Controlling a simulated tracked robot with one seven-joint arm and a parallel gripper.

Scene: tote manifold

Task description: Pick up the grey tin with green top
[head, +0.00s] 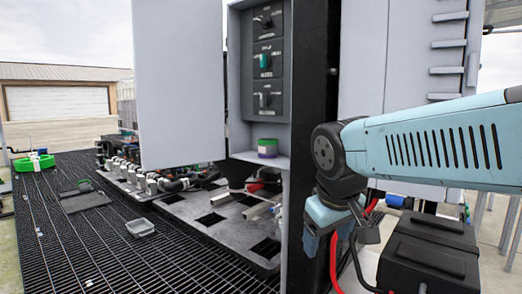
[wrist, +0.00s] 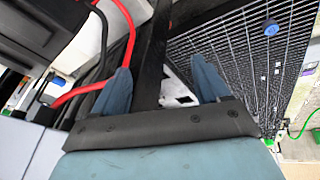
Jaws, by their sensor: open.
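Another small tin (head: 267,148), green above and purple below, stands on the shelf of the open cabinet. My gripper (head: 322,216) hangs low at the right of the cabinet post, well apart from both. In the wrist view my gripper (wrist: 164,80) has its blue fingers spread with nothing held between them.
The open cabinet door (head: 180,80) and a black post (head: 313,110) stand between my arm and the left side. A grey tray (head: 140,227) and a green ring (head: 34,162) lie on the grating. A blue round object (wrist: 271,27) shows in the wrist view. Red and black cables run near my gripper.

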